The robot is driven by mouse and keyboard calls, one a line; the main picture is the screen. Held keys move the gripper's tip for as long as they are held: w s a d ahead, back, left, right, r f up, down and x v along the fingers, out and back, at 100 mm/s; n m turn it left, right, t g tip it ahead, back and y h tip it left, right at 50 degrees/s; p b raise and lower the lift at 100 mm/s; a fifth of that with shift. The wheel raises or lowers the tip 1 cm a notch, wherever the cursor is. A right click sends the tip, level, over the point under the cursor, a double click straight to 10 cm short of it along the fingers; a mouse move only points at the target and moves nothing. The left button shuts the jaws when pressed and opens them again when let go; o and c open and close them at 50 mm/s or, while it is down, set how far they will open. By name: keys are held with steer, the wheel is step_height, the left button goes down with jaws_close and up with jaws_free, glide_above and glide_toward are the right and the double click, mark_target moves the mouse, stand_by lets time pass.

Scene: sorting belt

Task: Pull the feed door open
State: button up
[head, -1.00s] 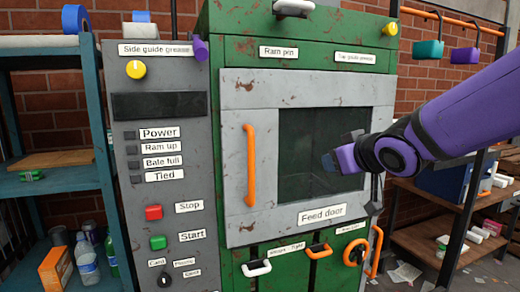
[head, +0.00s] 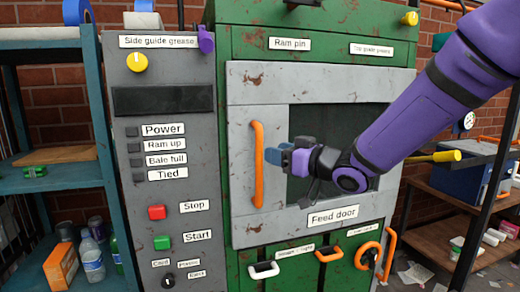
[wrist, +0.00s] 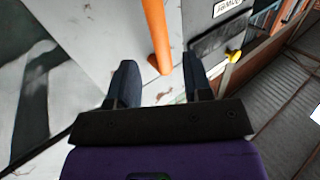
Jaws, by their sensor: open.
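The feed door (head: 300,225) is a grey framed panel with a dark window on the green machine, and it looks closed. Its orange vertical bar handle (head: 257,165) is on the door's left side. My gripper (head: 277,157) is in front of the door, just right of the handle in the head view. In the wrist view my gripper (wrist: 157,80) is open, its two dark fingers apart.
A grey control panel (head: 168,120) with buttons stands left of the door. Below the door are a white handle (head: 264,270), an orange handle (head: 329,254) and an orange ring (head: 368,256). A teal shelf (head: 55,185) is at the far left, and a workbench (head: 440,230) at the right.

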mark_target(262, 149)
steer(key=shift+x, duration=3.1)
jaws_close()
